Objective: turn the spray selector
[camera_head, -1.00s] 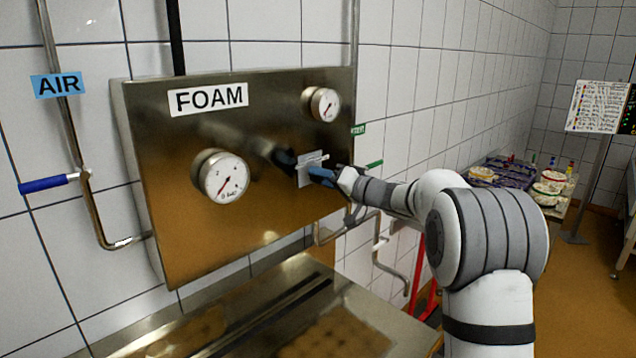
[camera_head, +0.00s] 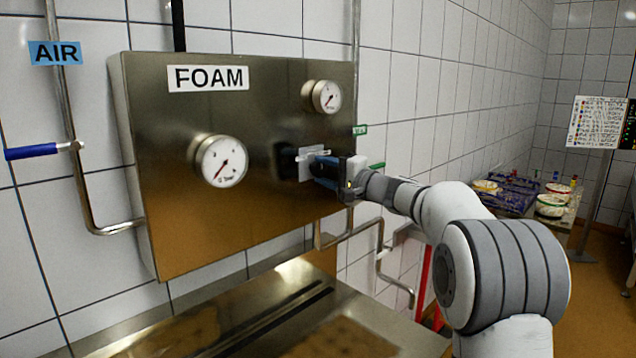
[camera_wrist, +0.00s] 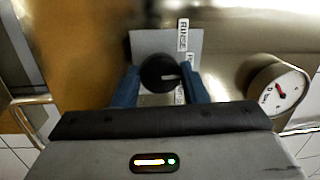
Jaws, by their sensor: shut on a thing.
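The spray selector is a round black knob (camera_wrist: 161,73) with a pale pointer line, on a light grey plate (camera_wrist: 150,42) in the wrist view. The pointer line lies roughly level, toward the picture's right. A label reading RINSE (camera_wrist: 183,35) stands at the plate's edge, with another label partly hidden below it. My gripper (camera_wrist: 160,82) has its blue fingers on both sides of the knob and is shut on it. In the head view my gripper (camera_head: 325,172) is at the plate (camera_head: 308,160) on the steel panel, and it hides the knob.
The steel panel (camera_head: 260,125) carries a FOAM label (camera_head: 208,78) and two gauges, one large (camera_head: 222,161) and one small (camera_head: 326,97). A blue-handled AIR valve (camera_head: 32,152) is at left. A steel surface (camera_head: 390,335) lies below. Pipes run beside the panel.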

